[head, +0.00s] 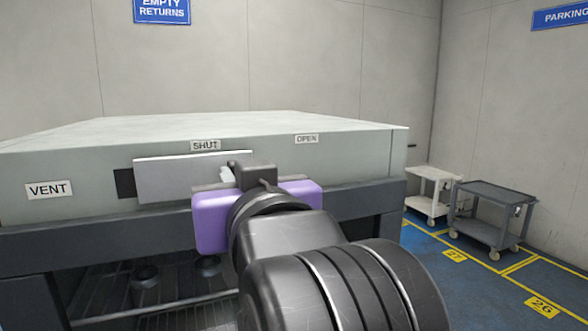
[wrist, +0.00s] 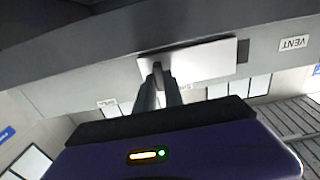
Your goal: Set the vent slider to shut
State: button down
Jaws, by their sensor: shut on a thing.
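The vent slider (head: 180,180) is a pale flat plate on the front of a grey housing (head: 60,165). The OPEN label (head: 307,139) is farther right. My gripper (head: 232,174), with a purple body, is at the plate's right end. In the wrist view the picture is turned over, and my gripper (wrist: 159,88) is shut on the small dark handle (wrist: 157,67) of the slider plate (wrist: 205,62). The fingers hide part of the handle.
The VENT label (head: 49,189) is left of the opening. A dark rail (head: 365,199) runs below the housing front, with a ribbed bed (head: 110,295) under it. Two carts, one pale (head: 432,190) and one grey (head: 490,215), stand at the right on the blue floor.

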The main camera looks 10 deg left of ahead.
jog(key=shift+s+a, duration=0.55)
jog(key=shift+a, duration=0.25)
jog(key=shift+s+a, duration=0.55)
jog(key=shift+a, duration=0.25)
jog(key=c, duration=1.4)
grip_release()
jog(key=shift+c, duration=0.2)
jog(key=shift+s+d, duration=0.15)
jog(key=shift+d, duration=0.05)
jog(key=b, duration=0.2)
send_near(205, 174)
jog(key=shift+v, duration=1)
jog(key=shift+r, duration=0.1)
